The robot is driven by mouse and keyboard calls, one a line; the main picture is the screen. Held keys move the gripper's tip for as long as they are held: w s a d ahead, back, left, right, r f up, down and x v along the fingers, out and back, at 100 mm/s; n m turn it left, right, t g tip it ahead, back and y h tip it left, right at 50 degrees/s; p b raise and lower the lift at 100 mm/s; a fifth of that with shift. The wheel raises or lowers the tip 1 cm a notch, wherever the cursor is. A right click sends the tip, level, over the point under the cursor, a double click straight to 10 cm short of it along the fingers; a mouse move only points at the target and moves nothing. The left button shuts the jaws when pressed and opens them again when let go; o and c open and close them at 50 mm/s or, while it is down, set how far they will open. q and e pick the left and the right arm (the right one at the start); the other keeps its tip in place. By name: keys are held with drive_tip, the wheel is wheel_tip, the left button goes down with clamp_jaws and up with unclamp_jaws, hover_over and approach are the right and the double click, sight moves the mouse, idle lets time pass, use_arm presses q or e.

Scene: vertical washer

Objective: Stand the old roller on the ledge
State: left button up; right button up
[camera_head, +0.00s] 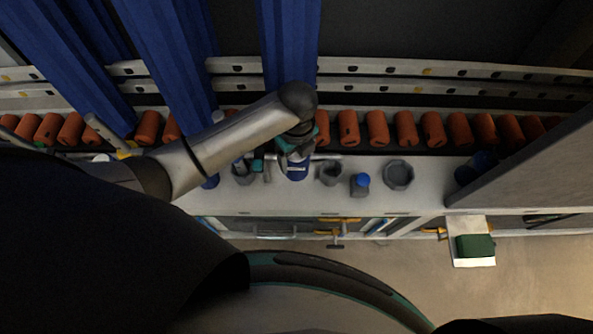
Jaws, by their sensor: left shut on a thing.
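My left gripper (297,153) points down over the pale ledge (430,192), in front of the row of orange rollers (377,128). No label marks which roller is the old one. My left arm hides part of the orange row. My right gripper is not in view.
Grey pots (398,175) and a blue-capped bottle (360,184) stand on the ledge to the right of the gripper. Tall blue brushes (289,45) hang behind. A grey panel (535,155) closes the right side. A green block (475,245) lies on a white shelf at lower right.

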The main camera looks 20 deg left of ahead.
sight(296, 170)
use_arm(q)
drive_tip(key=shift+f+b, duration=1.2)
drive_tip(key=shift+f, duration=2.25)
drive_tip(key=shift+f, duration=0.1)
drive_tip(key=o, duration=1.4)
drive_tip(key=shift+o, duration=0.2)
wheel_tip(296, 170, up, 12)
drive_tip(key=p, duration=0.4)
drive_tip(key=shift+p, duration=0.35)
